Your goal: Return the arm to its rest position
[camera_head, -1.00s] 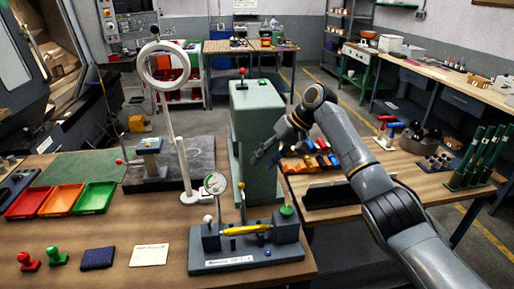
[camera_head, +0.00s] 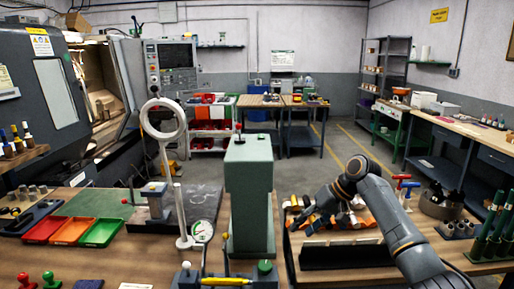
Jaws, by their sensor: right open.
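My right arm comes in from the lower right of the head view, bends at a raised elbow and reaches back toward the left. My right gripper (camera_head: 304,222) is open and looks empty. It hangs over the right table, just right of the tall green-grey block (camera_head: 250,195). My left gripper is not in view.
A dark rack (camera_head: 345,256) stands in front of the gripper. Green cylinders (camera_head: 490,225) stand at the far right. On the left table are a ring lamp (camera_head: 163,118), a dial gauge (camera_head: 202,232), red (camera_head: 44,229), orange (camera_head: 71,231) and green (camera_head: 101,232) trays. The aisle behind is clear.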

